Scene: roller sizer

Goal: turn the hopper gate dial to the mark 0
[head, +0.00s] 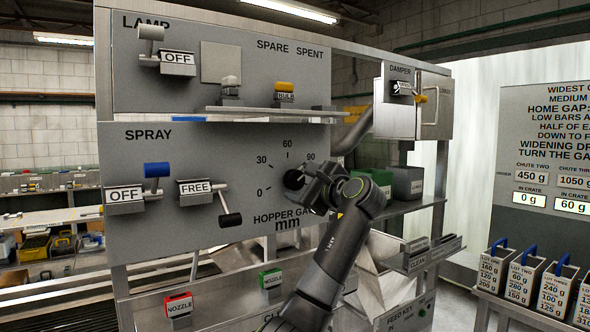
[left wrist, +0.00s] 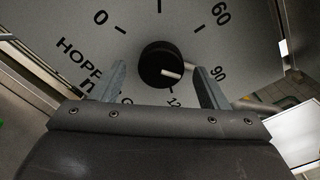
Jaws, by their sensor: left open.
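The hopper gate dial is a round black knob (head: 294,180) on the grey panel, partly covered by my gripper in the head view. In the left wrist view the knob (left wrist: 157,62) has a white pointer line aimed to the right, roughly toward the 90 mark (left wrist: 218,74). The 0 mark (left wrist: 113,20) is at the upper left there, and at the scale's lower left in the head view (head: 260,192). My left gripper (head: 308,186) is at the dial, its two fingers (left wrist: 161,70) spread on either side of the knob with gaps. My right gripper does not show.
A FREE lever (head: 205,191) and a blue-handled SPRAY switch (head: 140,187) are left of the dial. A shelf (head: 268,112) with a BULB item (head: 284,91) juts out above it.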

